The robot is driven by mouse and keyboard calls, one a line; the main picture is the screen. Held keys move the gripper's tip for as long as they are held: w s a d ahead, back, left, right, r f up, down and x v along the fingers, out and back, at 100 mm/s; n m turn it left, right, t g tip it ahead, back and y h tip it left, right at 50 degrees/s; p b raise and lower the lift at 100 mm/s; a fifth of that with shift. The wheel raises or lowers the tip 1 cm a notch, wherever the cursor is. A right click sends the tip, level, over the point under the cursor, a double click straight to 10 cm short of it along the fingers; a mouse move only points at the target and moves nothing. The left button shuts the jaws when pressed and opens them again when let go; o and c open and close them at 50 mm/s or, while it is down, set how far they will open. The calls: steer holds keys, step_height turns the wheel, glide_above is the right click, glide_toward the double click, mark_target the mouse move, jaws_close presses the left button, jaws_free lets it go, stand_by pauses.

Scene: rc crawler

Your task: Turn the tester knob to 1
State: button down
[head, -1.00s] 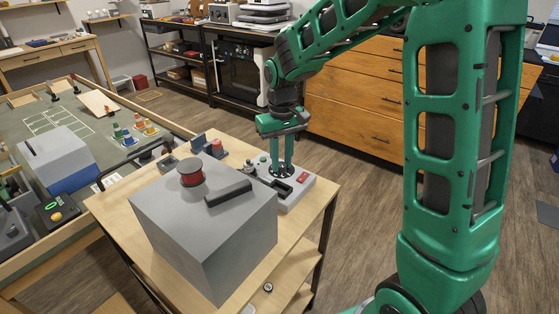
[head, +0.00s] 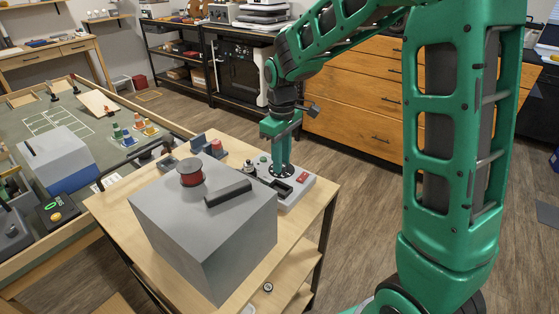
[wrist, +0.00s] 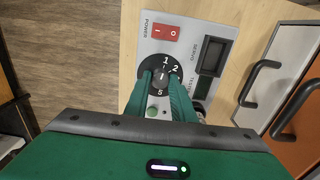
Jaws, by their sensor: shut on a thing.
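The tester (head: 309,182) is a light grey panel box on the wooden cart, with a round black knob that also shows in the wrist view (wrist: 161,77). White numbers 1, 2 and 5 show around the knob; others are hidden by my fingers. A short white pointer line on the knob stands nearly upright in the wrist view, close to the 1; its exact alignment is hard to tell. My gripper (head: 280,165) points down over the tester, shut on the knob, with one green finger on each side of it in the wrist view (wrist: 161,82).
The panel has a red power switch (wrist: 167,31), a dark servo slot (wrist: 213,56) and a green button (wrist: 152,113). A large grey box (head: 165,225) with a red spool (head: 191,173) stands beside the tester. Wooden drawers (head: 350,100) stand behind.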

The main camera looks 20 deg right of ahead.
steer(key=c, duration=1.5)
jaws_free()
step_height(320, 180, up, 11)
steer(key=shift+f, duration=0.15)
steer(key=s+d+m, duration=0.4)
steer(key=s+d, duration=0.4)
steer(key=s+d+f+m, duration=0.1)
steer(key=s+d+m, duration=0.2)
steer(key=s, duration=0.4)
steer(key=s+d+f+m, duration=0.2)
steer(key=s+d+m, duration=0.1)
steer(key=s, duration=0.5)
steer(key=s+d+f+m, duration=0.2)
steer(key=s+d+m, duration=0.1)
steer(key=s, duration=0.5)
steer(key=shift+s+d+f, duration=0.2)
steer(key=shift+f, duration=0.05)
